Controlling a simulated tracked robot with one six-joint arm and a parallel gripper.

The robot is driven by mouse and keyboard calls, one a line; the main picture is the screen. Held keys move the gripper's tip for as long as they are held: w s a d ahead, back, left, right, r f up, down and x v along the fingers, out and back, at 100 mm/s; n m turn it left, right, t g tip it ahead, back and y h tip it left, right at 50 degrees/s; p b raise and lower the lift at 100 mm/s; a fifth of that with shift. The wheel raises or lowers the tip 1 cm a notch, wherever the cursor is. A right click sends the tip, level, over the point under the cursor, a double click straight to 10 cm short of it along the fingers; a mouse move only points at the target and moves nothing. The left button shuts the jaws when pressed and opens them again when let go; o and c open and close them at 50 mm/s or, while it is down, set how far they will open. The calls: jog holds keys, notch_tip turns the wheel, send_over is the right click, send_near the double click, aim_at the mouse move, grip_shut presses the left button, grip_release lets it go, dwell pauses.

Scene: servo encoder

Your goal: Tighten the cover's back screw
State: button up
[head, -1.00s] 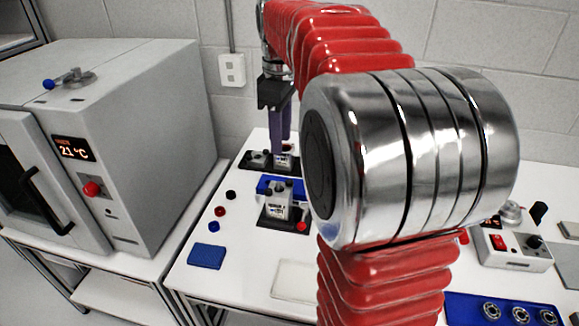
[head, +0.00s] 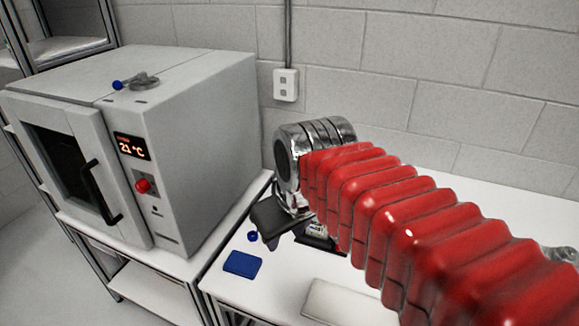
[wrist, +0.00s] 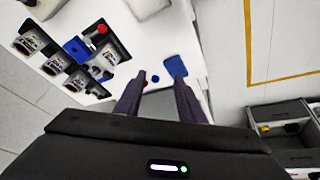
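A servo unit with a white label (head: 316,229) stands in a dark holder on the white table, partly hidden behind my arm in the head view. It also shows in the wrist view (wrist: 103,66), left of my fingers. The cover's back screw is too small to make out. My gripper (wrist: 160,80) has its two purple fingers apart, with nothing held between them. It is over the table's left part, near loose caps. A blue cap (wrist: 155,78) shows between the fingertips, below them.
A blue pad (head: 242,263) lies near the table's left edge. More servo units (wrist: 54,64) stand in dark holders at the back. A grey oven (head: 190,150) stands on a bench to the left. A pale flat plate (head: 345,303) lies at the table's front.

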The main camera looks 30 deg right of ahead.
jog(key=s+a+f+m+t, duration=0.1)
jog(key=s+a+f, duration=0.2)
jog(key=s, duration=0.1)
jog(key=shift+f+m, duration=0.3)
jog(key=shift+f, duration=0.05)
jog(key=shift+c, duration=0.6)
